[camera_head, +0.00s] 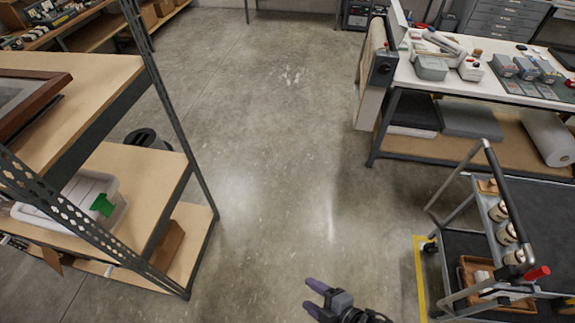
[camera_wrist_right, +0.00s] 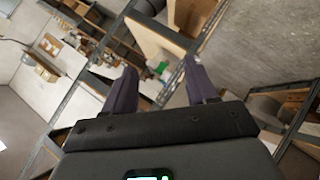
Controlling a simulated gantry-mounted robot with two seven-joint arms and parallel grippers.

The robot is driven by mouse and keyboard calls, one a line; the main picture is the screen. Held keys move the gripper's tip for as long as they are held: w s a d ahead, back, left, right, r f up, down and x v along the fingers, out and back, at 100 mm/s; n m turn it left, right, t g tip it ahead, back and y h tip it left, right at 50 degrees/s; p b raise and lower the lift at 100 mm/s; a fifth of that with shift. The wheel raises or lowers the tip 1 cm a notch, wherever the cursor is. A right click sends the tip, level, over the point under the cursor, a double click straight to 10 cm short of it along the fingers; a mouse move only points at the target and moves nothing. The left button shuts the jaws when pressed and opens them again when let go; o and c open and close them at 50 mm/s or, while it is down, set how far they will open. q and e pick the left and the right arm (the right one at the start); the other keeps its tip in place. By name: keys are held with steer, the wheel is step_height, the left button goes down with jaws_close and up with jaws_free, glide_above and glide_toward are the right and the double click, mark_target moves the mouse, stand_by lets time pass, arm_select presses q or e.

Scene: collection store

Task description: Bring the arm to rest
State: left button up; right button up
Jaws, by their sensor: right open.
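My right gripper (camera_head: 309,295) shows at the bottom of the head view, over bare concrete floor. Its two purple-grey fingers point left and stand apart. In the right wrist view the gripper (camera_wrist_right: 159,70) is open, with nothing between its fingers. The rest of the right arm is mostly cut off by the lower edge of the head view. My left gripper is in neither view.
A metal shelf rack (camera_head: 180,130) with a clear bin (camera_head: 75,203) stands at the left. A black cart (camera_head: 540,205) with jars and a red-tipped handle is at the right, behind yellow floor tape (camera_head: 420,275). A workbench (camera_head: 470,84) stands behind it. The middle floor (camera_head: 285,150) is clear.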

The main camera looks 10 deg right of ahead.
steer(key=s+d+r+m+g+h, duration=0.1)
steer(key=s+d+m+g+h, duration=0.2)
steer(key=d+m, duration=0.4)
steer(key=s+d+r+m+g+h, duration=0.1)
steer(key=s+d+m+g+h, duration=0.15)
steer(key=d+m+h, duration=0.4)
step_height(320, 180, up, 16)
steer(key=a+m+y+p, duration=0.1)
steer(key=m+y+p, duration=0.1)
steer(key=p, duration=1.4)
steer(key=shift+s+a+y, duration=0.4)
steer(key=shift+s+y, duration=0.05)
